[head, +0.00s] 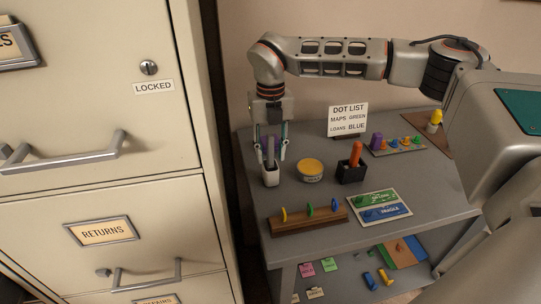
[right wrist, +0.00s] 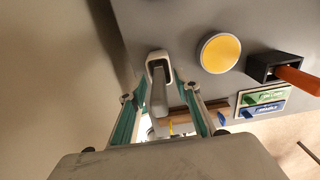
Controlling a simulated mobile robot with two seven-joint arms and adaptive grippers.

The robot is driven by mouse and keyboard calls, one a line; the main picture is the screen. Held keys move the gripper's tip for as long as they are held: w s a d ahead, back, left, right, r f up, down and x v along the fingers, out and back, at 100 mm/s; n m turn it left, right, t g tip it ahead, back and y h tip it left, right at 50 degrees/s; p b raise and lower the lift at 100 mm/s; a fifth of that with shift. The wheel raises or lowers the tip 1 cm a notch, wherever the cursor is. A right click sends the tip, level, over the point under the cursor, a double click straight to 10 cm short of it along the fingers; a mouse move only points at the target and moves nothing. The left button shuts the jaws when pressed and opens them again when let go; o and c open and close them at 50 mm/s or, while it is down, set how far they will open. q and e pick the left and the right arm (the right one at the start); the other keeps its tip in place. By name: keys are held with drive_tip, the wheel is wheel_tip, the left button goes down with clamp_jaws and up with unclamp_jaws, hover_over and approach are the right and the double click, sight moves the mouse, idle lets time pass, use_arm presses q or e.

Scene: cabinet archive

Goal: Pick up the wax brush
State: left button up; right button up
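A white cup (head: 270,177) stands at the left of the grey table top. A slim upright purple-grey handle (head: 270,152) rises from it, apparently the wax brush; its lower end is hidden in the cup. My right gripper (head: 271,154) points down over the cup, its two fingers apart on either side of the handle. In the right wrist view the cup (right wrist: 160,64) lies ahead between the fingertips, with the grey handle (right wrist: 159,97) in the gap and space on both sides. My left gripper is not in view.
A tin of yellow wax (head: 309,168) and a black holder (head: 350,174) with an orange stick stand right of the cup. A wooden rack (head: 308,218) with coloured rings lies in front. A filing cabinet (head: 100,190) rises close on the left. A sign (head: 348,118) stands behind.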

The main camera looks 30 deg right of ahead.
drive_tip(key=shift+f, duration=0.2)
clamp_jaws()
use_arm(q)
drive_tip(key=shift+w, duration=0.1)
use_arm(e)
drive_tip(key=shift+r, duration=0.1)
